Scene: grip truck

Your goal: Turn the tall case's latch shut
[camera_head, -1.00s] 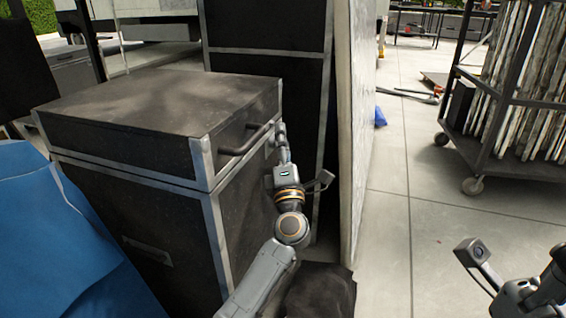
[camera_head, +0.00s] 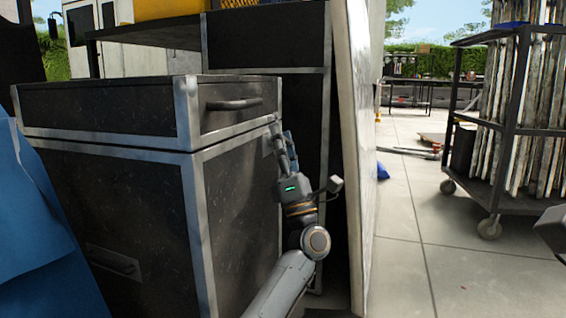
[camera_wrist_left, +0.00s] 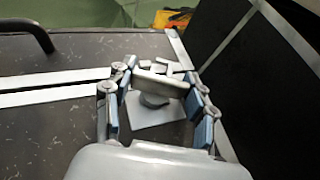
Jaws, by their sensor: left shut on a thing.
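The tall case (camera_head: 110,175) is black with silver metal edges and stands at the left, its lid resting on its body. Its latch (camera_wrist_left: 155,93) shows in the left wrist view as a light metal piece on a square plate, at the lid seam near the case's edge. My left gripper (camera_head: 279,135) reaches the case's right side at the seam. In the left wrist view its blue-padded fingers (camera_wrist_left: 160,98) stand on either side of the latch and are shut on it. The latch is mostly hidden by the gripper in the head view.
A handle (camera_head: 234,104) sits on the lid's side above the latch. A pale upright panel (camera_head: 352,150) stands close to the right of my left arm. A wheeled rack (camera_head: 512,135) stands farther right. Blue cloth (camera_head: 35,240) lies at the left.

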